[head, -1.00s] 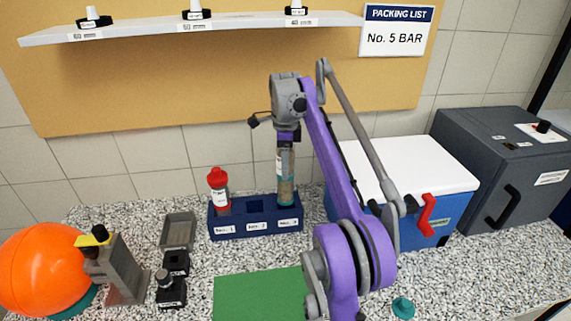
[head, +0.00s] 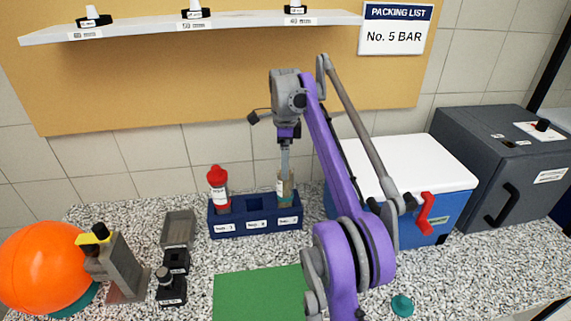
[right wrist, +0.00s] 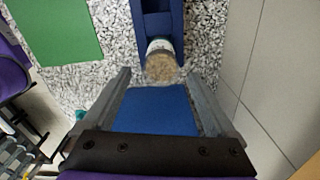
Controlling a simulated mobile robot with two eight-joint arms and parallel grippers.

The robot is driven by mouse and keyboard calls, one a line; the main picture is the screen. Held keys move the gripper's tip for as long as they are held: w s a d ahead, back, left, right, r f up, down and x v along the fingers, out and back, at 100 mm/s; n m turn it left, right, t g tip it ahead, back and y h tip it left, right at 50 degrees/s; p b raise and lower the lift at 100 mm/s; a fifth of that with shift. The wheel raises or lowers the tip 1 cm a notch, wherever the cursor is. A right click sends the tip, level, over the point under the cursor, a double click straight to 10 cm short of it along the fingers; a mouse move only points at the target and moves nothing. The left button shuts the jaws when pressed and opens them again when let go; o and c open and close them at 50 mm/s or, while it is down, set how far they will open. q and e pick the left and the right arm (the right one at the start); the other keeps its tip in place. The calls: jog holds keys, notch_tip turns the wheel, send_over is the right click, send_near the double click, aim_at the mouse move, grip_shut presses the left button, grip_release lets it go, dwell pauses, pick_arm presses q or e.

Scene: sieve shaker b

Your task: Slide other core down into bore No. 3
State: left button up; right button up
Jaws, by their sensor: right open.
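The other core (head: 286,188), a tan cylinder with a white label and a teal band, stands upright in bore No. 3 of the dark blue rack (head: 230,229). In the right wrist view its round tan top (right wrist: 161,66) shows between and beyond my fingers. My right gripper (head: 285,172) is open and empty above the core. In the right wrist view the open fingers (right wrist: 163,88) stand apart on either side, clear of it. A red-capped core (head: 218,190) stands in bore No. 1. The middle bore looks empty. My left gripper is not in view.
A blue cooler with a white lid (head: 420,170) stands right of the rack, beside a dark grey box (head: 505,165). A green mat (head: 258,297) lies in front. An orange ball (head: 45,268) and grey tools are at left. A shelf (head: 240,22) hangs above.

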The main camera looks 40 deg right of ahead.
notch_tip(320, 180, up, 7)
jog(key=p, duration=0.2)
jog(key=s+a+f+n+t, duration=0.2)
jog(key=s+a+f+n, duration=0.15)
jog(key=a+n, duration=0.4)
jog(key=s+a+f+n+t, duration=0.1)
jog(key=s+a+f+n, duration=0.1)
jog(key=s+a+n, duration=0.35)
jog(key=s+a+f+n+t, duration=0.1)
jog(key=s+a+f+n, duration=0.3)
jog(key=s+f, duration=0.1)
jog(key=s+a+f+n+t, duration=0.1)
jog(key=s+a+f+n, duration=0.2)
jog(key=f, duration=0.3)
jog(key=s+a+f+n, duration=0.4)
jog(key=s+f+n, duration=0.1)
jog(key=s, duration=0.1)
jog(key=shift+s+a+f+n+t, duration=0.35)
jog(key=shift+n+t, duration=0.05)
jog(key=shift+s+f, duration=0.1)
jog(key=shift+f, duration=0.05)
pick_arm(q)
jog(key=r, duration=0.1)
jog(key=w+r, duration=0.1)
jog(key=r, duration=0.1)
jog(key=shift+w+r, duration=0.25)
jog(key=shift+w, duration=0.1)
pick_arm(e)
jog(key=shift+a, duration=0.1)
